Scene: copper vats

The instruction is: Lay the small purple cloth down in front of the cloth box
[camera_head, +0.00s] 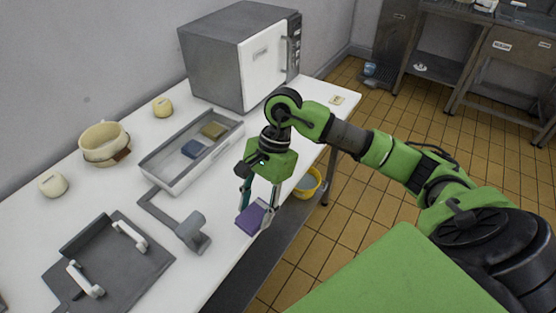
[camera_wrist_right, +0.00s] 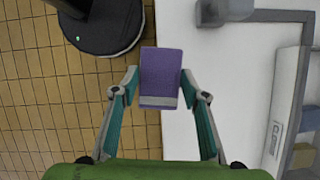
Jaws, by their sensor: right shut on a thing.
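The small purple cloth (camera_head: 251,218) is a folded block between the fingers of my right gripper (camera_head: 259,207), at the front edge of the white table. In the right wrist view the cloth (camera_wrist_right: 160,72) sits between both fingertips of the gripper (camera_wrist_right: 158,90), across the table edge line. My right gripper is shut on it. The cloth box (camera_head: 170,182) is a grey-white open tray behind and left of the gripper, with a blue cloth (camera_head: 193,149) and a brown cloth (camera_head: 214,130) inside. The box also shows at the right of the wrist view (camera_wrist_right: 284,110). My left gripper is not in view.
A microwave (camera_head: 240,60) stands behind the box. A grey bracket-like fixture (camera_head: 193,232) lies in front of the box, left of the cloth. A dark tray with white handles (camera_head: 108,262) and a cream pot (camera_head: 103,145) are at left. A yellow bucket (camera_head: 307,184) stands below the table.

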